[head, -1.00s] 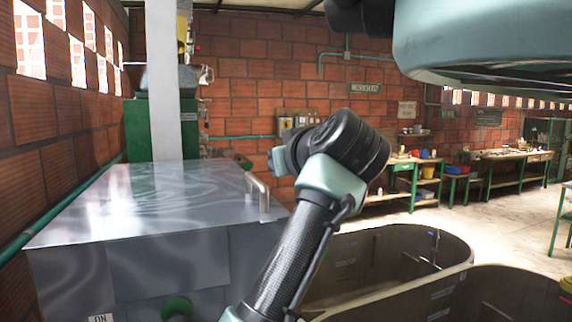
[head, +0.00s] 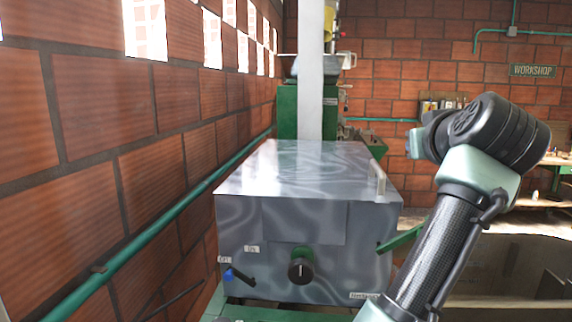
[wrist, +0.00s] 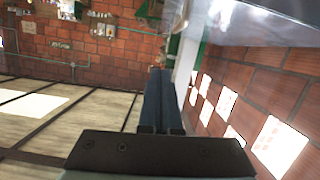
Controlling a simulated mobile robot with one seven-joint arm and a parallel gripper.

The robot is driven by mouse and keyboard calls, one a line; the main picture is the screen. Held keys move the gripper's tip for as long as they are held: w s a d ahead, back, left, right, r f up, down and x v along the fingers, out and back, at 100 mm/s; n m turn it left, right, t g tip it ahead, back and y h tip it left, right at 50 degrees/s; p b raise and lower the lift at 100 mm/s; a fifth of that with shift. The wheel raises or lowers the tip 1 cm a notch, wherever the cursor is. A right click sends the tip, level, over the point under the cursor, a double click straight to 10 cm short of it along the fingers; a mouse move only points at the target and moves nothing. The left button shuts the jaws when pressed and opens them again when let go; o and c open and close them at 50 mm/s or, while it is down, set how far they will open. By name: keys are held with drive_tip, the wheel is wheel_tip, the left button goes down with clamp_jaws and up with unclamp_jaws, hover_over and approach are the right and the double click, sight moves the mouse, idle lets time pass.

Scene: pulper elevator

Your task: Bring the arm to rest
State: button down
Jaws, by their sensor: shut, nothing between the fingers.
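My gripper (wrist: 160,78) shows in the wrist view as two dark fingers lying together, shut and empty. It points away from the camera, with the brick wall and a bright metal surface beyond it. It touches nothing that I can see. The head view does not show the fingers. My arm (head: 440,235) rises at the right of the head view, bent at a dark joint, to the right of a grey metal cabinet (head: 310,168).
A green pipe (head: 160,232) runs along the left brick wall (head: 90,130). A grey-brown tank (head: 505,268) stands behind my arm at right.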

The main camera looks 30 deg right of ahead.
drive_tip(key=w+a+r+n+t+h, duration=0.1)
drive_tip(key=a+r+t, duration=0.3)
drive_tip(key=a, duration=0.7)
drive_tip(key=w+a+r+n+t, duration=0.1)
drive_tip(key=a+r+t, duration=0.25)
drive_tip(key=a, duration=0.75)
drive_tip(key=s+a+r+n+t+y, duration=0.1)
drive_tip(key=s+a+t+y, duration=0.3)
drive_tip(key=a, duration=0.7)
drive_tip(key=s+a+r+n+t+y, duration=0.2)
drive_tip(key=s+a+y, duration=0.4)
drive_tip(key=a, duration=0.5)
drive_tip(key=shift+s+a+r+n+t, duration=0.35)
drive_tip(key=shift+n+t, duration=0.35)
drive_tip(key=shift+t, duration=0.25)
